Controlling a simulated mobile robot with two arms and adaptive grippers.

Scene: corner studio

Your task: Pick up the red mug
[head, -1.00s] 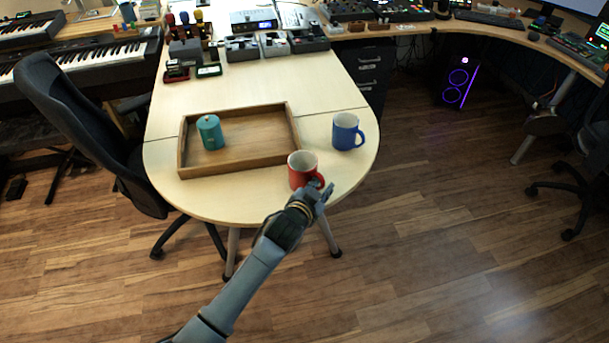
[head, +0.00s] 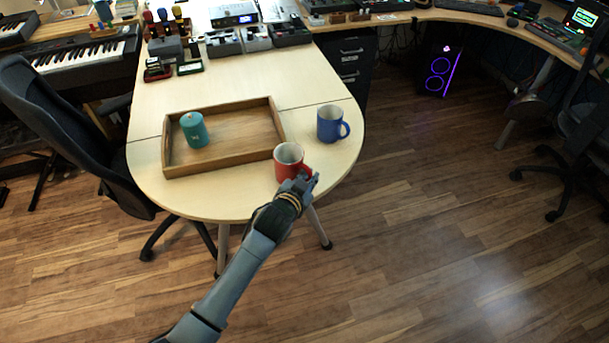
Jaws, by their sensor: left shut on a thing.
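The red mug (head: 287,161) is at the front right edge of the light wooden table (head: 230,205), upright, with its pale inside showing. My left gripper (head: 302,178) is at the mug's near right side, where the handle is, and is shut on it. The gripper hides the handle and part of the mug's lower side. I cannot tell whether the mug's base touches the table. My right gripper is not in view.
A blue mug (head: 330,124) stands behind and to the right of the red one. A wooden tray (head: 226,162) holding a teal lidded canister (head: 194,130) lies to the left. A black chair (head: 75,130) stands at the table's left. Electronic devices fill the table's far end.

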